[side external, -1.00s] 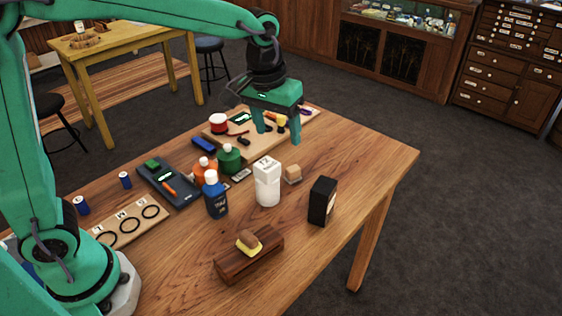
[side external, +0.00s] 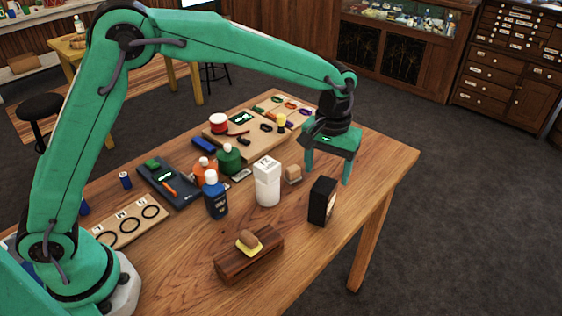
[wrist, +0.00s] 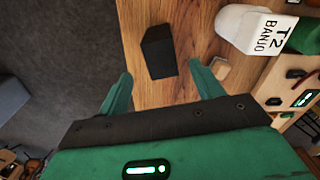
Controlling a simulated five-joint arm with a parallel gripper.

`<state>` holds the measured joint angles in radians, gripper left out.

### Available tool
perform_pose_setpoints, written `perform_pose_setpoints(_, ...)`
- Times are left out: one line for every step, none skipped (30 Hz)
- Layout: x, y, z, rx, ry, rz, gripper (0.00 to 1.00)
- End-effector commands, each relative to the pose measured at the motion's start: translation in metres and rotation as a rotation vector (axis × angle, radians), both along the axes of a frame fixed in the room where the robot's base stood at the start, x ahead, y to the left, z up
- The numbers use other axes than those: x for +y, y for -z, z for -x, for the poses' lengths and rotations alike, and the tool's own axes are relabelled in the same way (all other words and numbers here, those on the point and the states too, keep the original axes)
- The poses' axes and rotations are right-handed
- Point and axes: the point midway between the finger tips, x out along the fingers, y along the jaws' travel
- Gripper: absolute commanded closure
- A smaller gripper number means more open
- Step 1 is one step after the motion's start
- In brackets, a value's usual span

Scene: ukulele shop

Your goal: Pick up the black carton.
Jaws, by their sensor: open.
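The black carton (side external: 321,201) stands upright near the right front edge of the wooden table in the side view. It also shows in the wrist view (wrist: 158,52), ahead of my fingers and between their lines. My gripper (side external: 327,172) is open and empty. It is above the table, just behind the carton and apart from it. In the wrist view my gripper's two fingers (wrist: 163,86) are spread wide with bare table between them.
A white bottle (side external: 267,182) and a small wooden block (side external: 293,174) stand left of the carton. A wooden block with a yellow-based piece (side external: 249,254) lies nearer the front. Several bottles stand further left. The right end of the table (side external: 385,165) is clear.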

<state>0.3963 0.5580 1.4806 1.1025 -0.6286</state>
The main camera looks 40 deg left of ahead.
Motion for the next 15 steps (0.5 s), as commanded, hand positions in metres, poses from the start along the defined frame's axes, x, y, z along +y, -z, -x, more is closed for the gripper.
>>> perform_pose_setpoints(0.0,0.005,0.0,0.002,0.0,-0.001,0.34)
perform_pose_setpoints(0.0,0.007,0.0,0.002,0.0,-0.001,0.34)
perform_pose_setpoints(0.0,0.011,0.001,0.003,0.0,-0.001,0.34)
perform_pose_setpoints(0.0,0.013,0.001,0.003,0.0,-0.001,0.34)
perform_pose_setpoints(0.0,0.016,0.001,0.003,0.0,-0.001,0.34)
perform_pose_setpoints(0.0,0.018,0.0,0.002,0.0,-0.001,0.34)
perform_pose_setpoints(0.0,0.02,0.0,0.001,0.0,-0.001,0.34)
perform_pose_setpoints(0.0,0.021,0.0,0.001,0.0,-0.001,0.34)
perform_pose_setpoints(0.0,0.022,0.001,0.001,0.0,-0.001,0.34)
perform_pose_setpoints(0.0,0.023,0.0,0.001,0.0,-0.001,0.34)
perform_pose_setpoints(0.0,0.023,0.0,0.001,0.001,0.0,0.34)
perform_pose_setpoints(0.0,0.023,0.0,0.001,0.001,0.0,0.34)
perform_pose_setpoints(0.0,0.023,0.0,0.001,0.001,0.0,0.34)
perform_pose_setpoints(0.001,0.023,0.0,0.001,0.001,0.0,0.34)
perform_pose_setpoints(0.0,0.024,0.001,0.001,0.001,-0.001,0.34)
